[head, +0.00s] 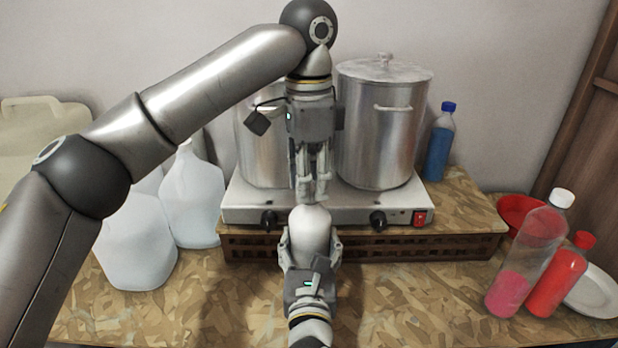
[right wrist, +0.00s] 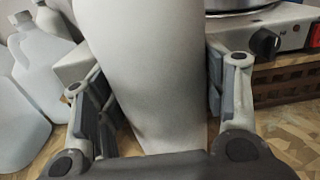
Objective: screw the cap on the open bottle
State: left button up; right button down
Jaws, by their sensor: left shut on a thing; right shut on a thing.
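A white bottle (head: 309,232) stands upright at the middle front, and it also fills the middle of the right wrist view (right wrist: 150,70). My right gripper (head: 310,250) is shut on the bottle's body, one finger on each side. My left gripper (head: 311,195) points straight down above the bottle, its fingers closed together right over the bottle's top. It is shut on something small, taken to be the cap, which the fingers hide. The bottle's mouth is also hidden, so I cannot tell whether the cap touches it.
A hot plate (head: 245,208) with two steel pots (head: 382,130) stands behind on a raised shelf. White jugs (head: 140,245) stand left. A pink bottle (head: 527,255), a red bottle (head: 558,280) and a plate (head: 597,293) are at right. A blue bottle (head: 438,145) stands behind.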

pick_arm(q)
jog(key=m, duration=1.4)
jog(key=shift+w, duration=0.1)
jog(key=m, duration=0.7)
jog(key=shift+d, duration=0.1)
jog(key=m, duration=0.3)
jog(key=shift+m, duration=0.4)
jog(key=m, duration=0.5)
jog(key=o, duration=0.6)
